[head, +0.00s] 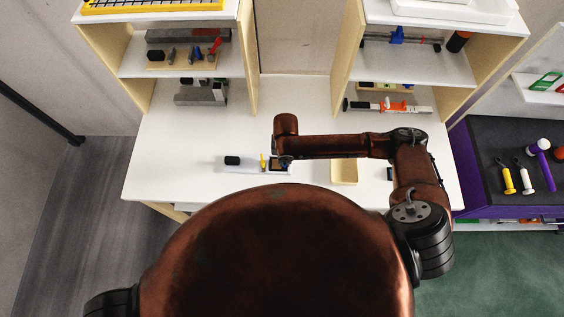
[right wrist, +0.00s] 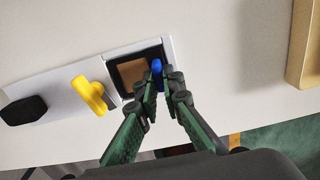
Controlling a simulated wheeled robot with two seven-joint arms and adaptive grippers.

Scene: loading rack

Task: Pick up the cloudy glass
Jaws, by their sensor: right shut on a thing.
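I cannot make out a drinking glass in either view. My right gripper (right wrist: 163,84) is shut on a small blue piece (right wrist: 157,66) at the right edge of a black-framed square holder (right wrist: 123,66) with a brown middle. Whether the blue piece belongs to a glass pane is unclear. The holder sits at the right end of a white strip-shaped rack (right wrist: 58,86), which also shows on the table in the head view (head: 248,166). In the head view my right wrist hides most of the gripper. My left gripper is not in view.
A yellow piece (right wrist: 92,95) and a black block (right wrist: 24,110) stand on the rack left of the holder. A tan tray (head: 344,174) lies to the right. Shelves with tools flank the white table (head: 190,135); its left part is clear.

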